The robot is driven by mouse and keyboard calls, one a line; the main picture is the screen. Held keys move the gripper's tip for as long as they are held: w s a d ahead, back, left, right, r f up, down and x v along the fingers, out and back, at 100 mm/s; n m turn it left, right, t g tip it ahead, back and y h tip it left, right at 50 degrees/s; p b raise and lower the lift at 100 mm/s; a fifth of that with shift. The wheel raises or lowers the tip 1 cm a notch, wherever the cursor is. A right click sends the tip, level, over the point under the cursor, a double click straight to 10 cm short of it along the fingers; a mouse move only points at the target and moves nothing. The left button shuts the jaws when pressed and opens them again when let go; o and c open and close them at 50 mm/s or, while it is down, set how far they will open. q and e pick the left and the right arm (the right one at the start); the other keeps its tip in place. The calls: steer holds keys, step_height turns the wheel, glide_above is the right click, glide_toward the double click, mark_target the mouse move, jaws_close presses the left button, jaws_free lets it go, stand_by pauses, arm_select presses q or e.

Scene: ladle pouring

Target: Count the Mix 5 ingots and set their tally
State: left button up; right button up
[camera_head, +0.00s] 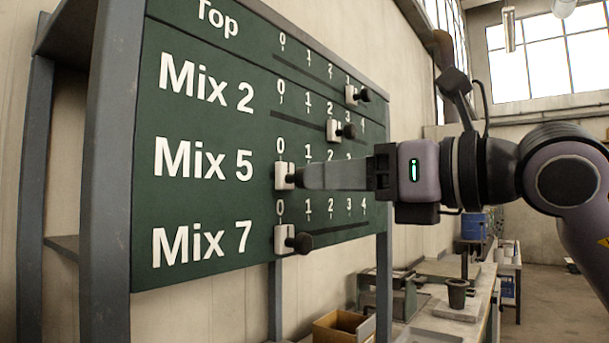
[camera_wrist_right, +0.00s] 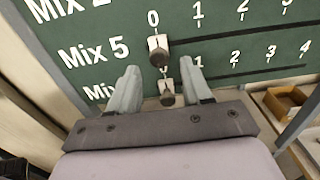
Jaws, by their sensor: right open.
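The green tally board (camera_head: 215,125) has a row for Mix 5. The white Mix 5 slider (camera_head: 282,174) with its dark knob stands at 0; it also shows in the right wrist view (camera_wrist_right: 154,42). My right gripper (camera_head: 304,177) is at this slider, its fingers pointing at the board. In the wrist view its two fingers (camera_wrist_right: 159,72) are apart, with the Mix 5 knob at the gap between their tips. I cannot tell whether they touch it. My left gripper is not in view. No ingots can be made out.
The Top slider (camera_head: 351,95) stands near 3, the Mix 2 slider (camera_head: 333,130) near 2, and the Mix 7 slider (camera_head: 280,240) at 0, just below my right gripper. A workbench (camera_head: 470,325) with a cardboard box (camera_head: 338,328) and a dark cup (camera_head: 457,294) lies beyond.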

mark_target(294, 176)
steer(key=p+x, duration=0.1)
steer(key=x, duration=0.4)
steer(key=shift+w+a, duration=0.1)
steer(key=shift+a, duration=0.05)
